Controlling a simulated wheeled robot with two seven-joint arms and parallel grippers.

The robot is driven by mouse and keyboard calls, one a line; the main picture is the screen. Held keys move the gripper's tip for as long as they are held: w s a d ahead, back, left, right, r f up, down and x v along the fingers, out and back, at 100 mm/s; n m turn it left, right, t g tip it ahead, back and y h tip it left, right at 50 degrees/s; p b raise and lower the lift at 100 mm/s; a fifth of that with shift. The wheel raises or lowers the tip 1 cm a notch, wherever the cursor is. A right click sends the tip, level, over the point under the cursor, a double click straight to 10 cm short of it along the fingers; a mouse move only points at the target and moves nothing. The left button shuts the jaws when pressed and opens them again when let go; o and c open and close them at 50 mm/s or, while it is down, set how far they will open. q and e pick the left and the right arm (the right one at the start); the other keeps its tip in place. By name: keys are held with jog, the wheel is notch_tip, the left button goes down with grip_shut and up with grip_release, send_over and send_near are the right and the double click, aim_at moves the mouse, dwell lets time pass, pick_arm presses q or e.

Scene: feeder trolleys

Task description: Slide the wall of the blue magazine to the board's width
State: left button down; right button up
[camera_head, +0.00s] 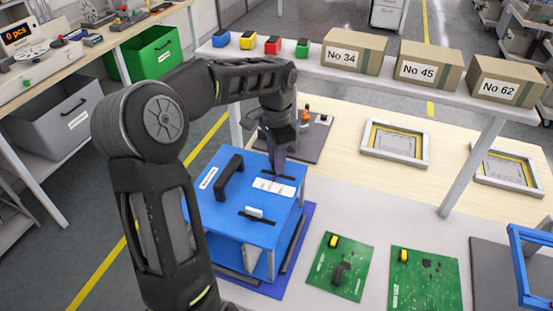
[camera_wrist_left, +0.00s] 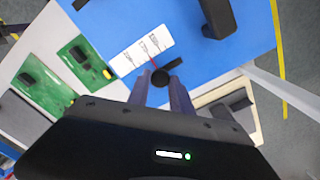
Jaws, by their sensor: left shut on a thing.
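The blue magazine (camera_head: 222,226) stands on a blue mat on the pale bench. Its top has a black handle (camera_head: 229,177), dark slots and a white label with width marks (camera_head: 274,188). My left gripper (camera_head: 277,173) reaches down to the rear slot. In the left wrist view its fingers are shut on a dark round knob (camera_wrist_left: 160,78) beside the label, with a thin red pointer (camera_wrist_left: 152,63) over the label. The movable wall below the top is hidden. Two green boards, one (camera_head: 340,267) and another (camera_head: 425,281), lie right of the magazine. My right gripper is out of view.
A shelf with small coloured bins and cartons (camera_head: 355,52) crosses behind the magazine. A shelf post (camera_head: 470,168) stands at the right. A blue frame (camera_head: 530,265) sits at the right edge. A grey plate with small parts (camera_head: 307,138) lies behind the magazine.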

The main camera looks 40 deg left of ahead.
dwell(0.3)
pick_arm(q)
jog(key=shift+w+d, duration=0.3)
jog(key=shift+d, duration=0.5)
jog(key=shift+w+d, duration=0.25)
jog(key=shift+d, duration=0.5)
jog(key=shift+a, duration=0.1)
jog(key=c, duration=1.1)
grip_release()
jog(key=shift+c, duration=0.2)
notch_tip(320, 180, up, 8)
